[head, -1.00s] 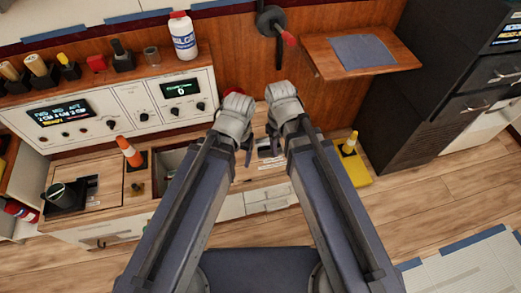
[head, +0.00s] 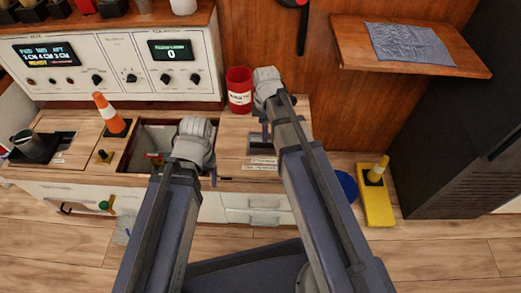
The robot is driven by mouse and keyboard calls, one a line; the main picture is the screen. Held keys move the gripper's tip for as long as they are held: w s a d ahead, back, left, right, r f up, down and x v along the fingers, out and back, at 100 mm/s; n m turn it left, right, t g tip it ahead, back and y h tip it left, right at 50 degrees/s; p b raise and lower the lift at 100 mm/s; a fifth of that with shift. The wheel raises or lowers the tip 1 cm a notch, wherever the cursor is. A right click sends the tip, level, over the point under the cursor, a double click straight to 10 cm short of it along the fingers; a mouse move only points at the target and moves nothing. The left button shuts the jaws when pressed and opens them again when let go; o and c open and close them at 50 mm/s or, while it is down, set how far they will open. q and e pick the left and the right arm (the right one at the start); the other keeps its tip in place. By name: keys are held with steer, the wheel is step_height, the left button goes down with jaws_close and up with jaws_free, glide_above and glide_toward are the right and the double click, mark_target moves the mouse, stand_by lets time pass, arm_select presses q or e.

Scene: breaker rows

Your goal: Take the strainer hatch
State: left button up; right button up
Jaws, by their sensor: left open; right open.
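I cannot read a label that names the strainer hatch. A wooden panel (head: 237,145) with small white labels at its front edge lies in the counter top right of centre; it may be the hatch. An open square well (head: 150,134) with dark walls and a small red item inside lies to its left. My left gripper (head: 193,160) is open over the right front part of the well, and hides part of it. My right gripper (head: 267,118) is open above the panel's right side, and covers part of it. Both look empty; their fingertips are mostly hidden.
A red canister (head: 239,90) stands behind the panel. An orange-and-white cone (head: 108,113) stands left of the well, with a dark cup (head: 34,146) further left. The shelf (head: 450,65) juts out at right. A yellow block (head: 375,200) and blue bucket (head: 347,186) are on the floor.

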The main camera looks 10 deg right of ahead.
mark_target(264, 147)
steer(key=shift+f+b, duration=3.95)
steer(key=shift+r, duration=0.1)
jaws_close()
